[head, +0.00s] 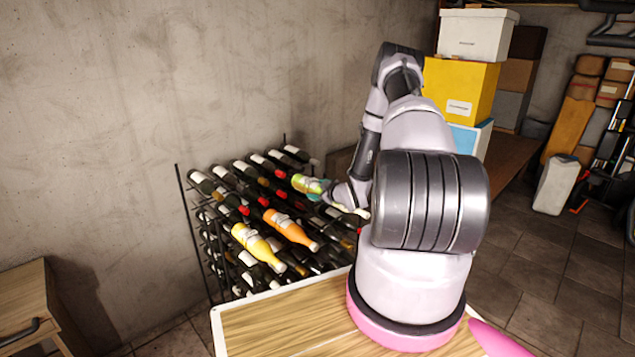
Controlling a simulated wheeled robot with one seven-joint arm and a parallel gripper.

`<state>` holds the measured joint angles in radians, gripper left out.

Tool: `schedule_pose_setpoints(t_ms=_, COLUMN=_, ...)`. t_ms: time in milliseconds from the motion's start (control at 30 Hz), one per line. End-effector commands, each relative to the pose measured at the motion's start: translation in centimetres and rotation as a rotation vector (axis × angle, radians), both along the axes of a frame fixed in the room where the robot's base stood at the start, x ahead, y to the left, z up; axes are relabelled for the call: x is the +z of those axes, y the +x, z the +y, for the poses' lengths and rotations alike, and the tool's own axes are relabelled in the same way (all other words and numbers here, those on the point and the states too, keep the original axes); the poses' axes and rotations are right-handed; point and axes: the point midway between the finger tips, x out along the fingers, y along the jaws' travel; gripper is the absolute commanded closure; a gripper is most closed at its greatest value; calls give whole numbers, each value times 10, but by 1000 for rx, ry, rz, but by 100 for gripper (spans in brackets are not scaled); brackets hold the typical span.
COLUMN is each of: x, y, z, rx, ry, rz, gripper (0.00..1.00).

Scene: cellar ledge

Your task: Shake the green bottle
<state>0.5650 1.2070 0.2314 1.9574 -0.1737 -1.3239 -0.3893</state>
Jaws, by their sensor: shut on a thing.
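The green bottle (306,184) is above the wine rack in the head view, tilted almost level, with its body pointing left. My gripper (324,187) is at its right end and shut on it. The fingers are small and partly hidden by my own wrist. The bottle appears raised over the dark bottles, though any contact with them is hard to tell.
The black wine rack (189,215) holds several dark bottles, a yellow bottle (257,246) and an orange bottle (290,229). A wooden surface (270,325) is in front. Stacked boxes (462,88) stand back right. A wooden cabinet (28,305) is left.

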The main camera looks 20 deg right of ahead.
Motion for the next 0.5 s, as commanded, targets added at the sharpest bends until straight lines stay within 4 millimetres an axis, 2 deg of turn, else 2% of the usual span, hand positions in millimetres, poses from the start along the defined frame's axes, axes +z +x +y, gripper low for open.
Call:
schedule_pose_setpoints(t_ms=100, x=-11, y=1, z=0, rx=2, ry=-1, rz=-5, gripper=100)
schedule_pose_setpoints(t_ms=367, x=-11, y=2, z=0, rx=2, ry=-2, rz=-7, gripper=100)
schedule_pose_setpoints(t_ms=500, x=11, y=3, z=0, rx=2, ry=-4, rz=-10, gripper=100)
